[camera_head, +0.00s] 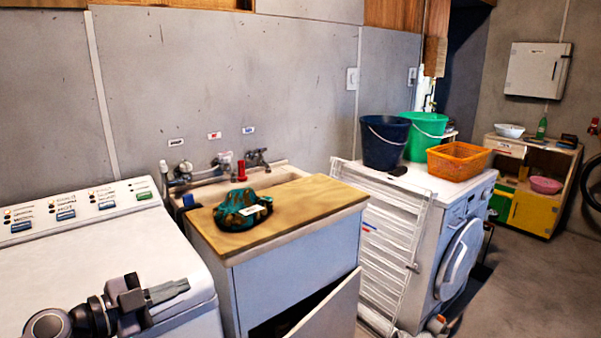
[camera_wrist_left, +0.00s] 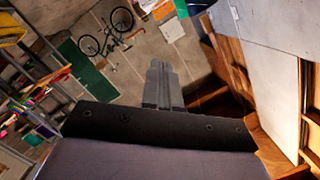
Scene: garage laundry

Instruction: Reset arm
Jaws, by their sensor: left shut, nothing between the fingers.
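My left gripper (camera_head: 168,291) shows at the lower left of the head view. It is over the front part of the white top-loading washer (camera_head: 90,262), with its fingers pointing right. Its fingers are together and empty. In the left wrist view the closed fingers (camera_wrist_left: 163,85) show at the middle, with nothing between them. My right gripper is in neither view.
A cabinet with a wooden top (camera_head: 300,203) stands right of the washer, bearing a teal item (camera_head: 238,212); its door (camera_head: 330,310) hangs open. Beyond stand a white drying rack (camera_head: 385,250) and a front-loading washer (camera_head: 450,210) with buckets and an orange basket (camera_head: 457,160).

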